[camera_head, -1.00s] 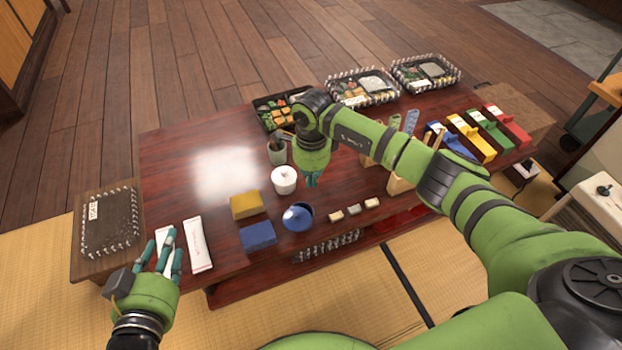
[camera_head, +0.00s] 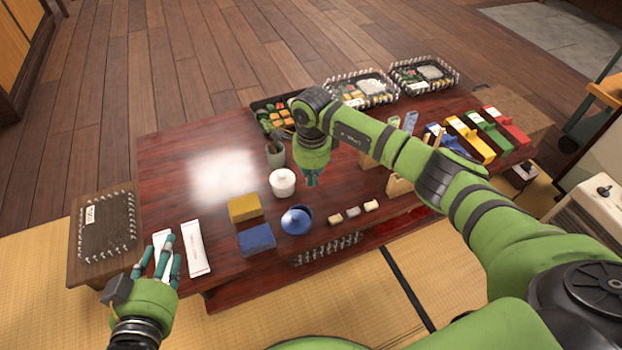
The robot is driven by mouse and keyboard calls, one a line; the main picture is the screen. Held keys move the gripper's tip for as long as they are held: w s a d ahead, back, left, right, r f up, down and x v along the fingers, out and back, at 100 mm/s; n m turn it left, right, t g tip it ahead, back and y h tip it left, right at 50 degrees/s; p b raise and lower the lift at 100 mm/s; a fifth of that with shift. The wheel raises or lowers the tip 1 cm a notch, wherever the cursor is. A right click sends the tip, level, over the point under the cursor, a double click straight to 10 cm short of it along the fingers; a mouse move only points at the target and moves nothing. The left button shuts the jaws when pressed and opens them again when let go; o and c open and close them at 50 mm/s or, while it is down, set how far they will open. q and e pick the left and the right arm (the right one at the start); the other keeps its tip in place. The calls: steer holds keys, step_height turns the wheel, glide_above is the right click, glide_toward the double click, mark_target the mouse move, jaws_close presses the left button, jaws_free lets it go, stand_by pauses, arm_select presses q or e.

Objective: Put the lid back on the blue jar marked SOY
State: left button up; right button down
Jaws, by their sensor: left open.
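A round blue jar (camera_head: 296,220) stands near the front edge of the low table, with a bright highlight on its top. The SOY marking is not legible, and I cannot make out a separate blue lid. A white jar (camera_head: 283,183) stands just behind it. My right gripper (camera_head: 311,181) points down beside the white jar, to its right and behind the blue jar; its fingers are small and partly hidden, so its opening is unclear. My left gripper (camera_head: 160,256) is open and empty at the table's front left, fingers spread by the white paper packets (camera_head: 197,248).
Yellow (camera_head: 244,208) and blue (camera_head: 257,238) blocks sit left of the blue jar. Several small pieces (camera_head: 353,212) lie to its right. Bento boxes (camera_head: 362,90) line the back. The table's left middle is clear.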

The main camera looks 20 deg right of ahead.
steer(key=shift+w+d+r+b, duration=0.1)
steer(key=shift+w+d+b, duration=0.25)
steer(key=shift+w+d, duration=0.1)
stand_by(0.5)
steer(key=c, duration=1)
jaws_free()
steer(key=shift+o, duration=0.2)
step_height(320, 180, up, 7)
steer(key=p, duration=0.5)
jaws_close()
